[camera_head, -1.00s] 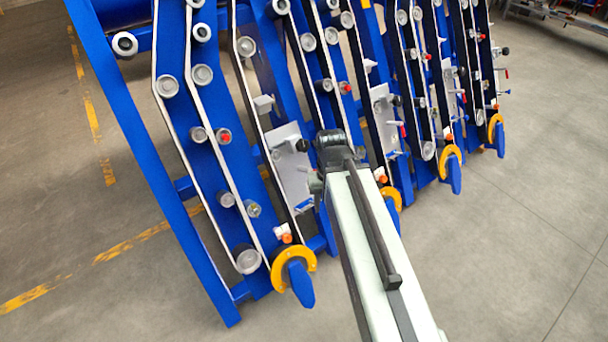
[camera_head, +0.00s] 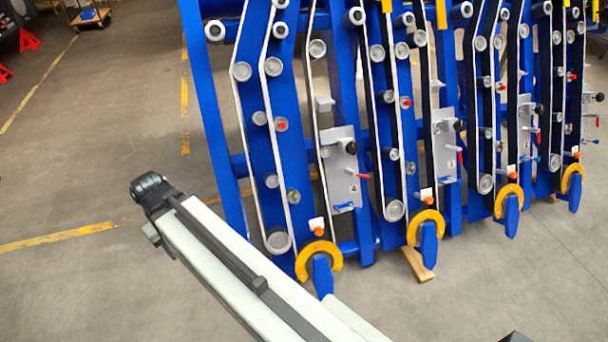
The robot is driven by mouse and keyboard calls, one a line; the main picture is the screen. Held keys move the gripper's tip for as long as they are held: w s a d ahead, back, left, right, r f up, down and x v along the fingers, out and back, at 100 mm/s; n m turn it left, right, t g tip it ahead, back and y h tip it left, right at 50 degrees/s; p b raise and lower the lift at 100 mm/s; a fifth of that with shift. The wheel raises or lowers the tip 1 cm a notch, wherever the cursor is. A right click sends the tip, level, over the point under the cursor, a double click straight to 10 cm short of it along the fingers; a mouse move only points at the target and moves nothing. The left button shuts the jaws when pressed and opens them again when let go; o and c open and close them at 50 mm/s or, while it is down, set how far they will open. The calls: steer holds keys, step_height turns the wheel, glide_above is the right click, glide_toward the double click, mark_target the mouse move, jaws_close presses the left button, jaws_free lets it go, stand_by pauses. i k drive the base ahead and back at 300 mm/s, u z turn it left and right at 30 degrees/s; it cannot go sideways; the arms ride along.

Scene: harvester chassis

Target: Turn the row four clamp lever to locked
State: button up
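The grey plate marked 4 (camera_head: 338,178) is on the nearest blue row, at the middle of the view. It carries a black round knob (camera_head: 351,148), a red-tipped lever (camera_head: 358,175) pointing right, and a blue handle (camera_head: 344,206) near its lower edge. I cannot tell from the picture which of these is the clamp lever or how its lock stands. My pale arm reaches from the bottom up to a black joint at the left, well apart from the plate. My gripper is not in view.
Similar rows with grey plates (camera_head: 445,145) stand to the right. Yellow half-rings with blue pointed feet (camera_head: 322,275) stick out at the bottoms of the rows. A wooden block (camera_head: 418,264) lies on the floor. The floor in front and at left is open. A cart (camera_head: 90,17) stands far back.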

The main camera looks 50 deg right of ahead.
mark_target(362, 176)
steer(key=u, duration=0.55)
steer(key=k, duration=1.45)
steer(key=z, duration=1.05)
steer(key=i, duration=1.5)
steer(key=u, duration=0.05)
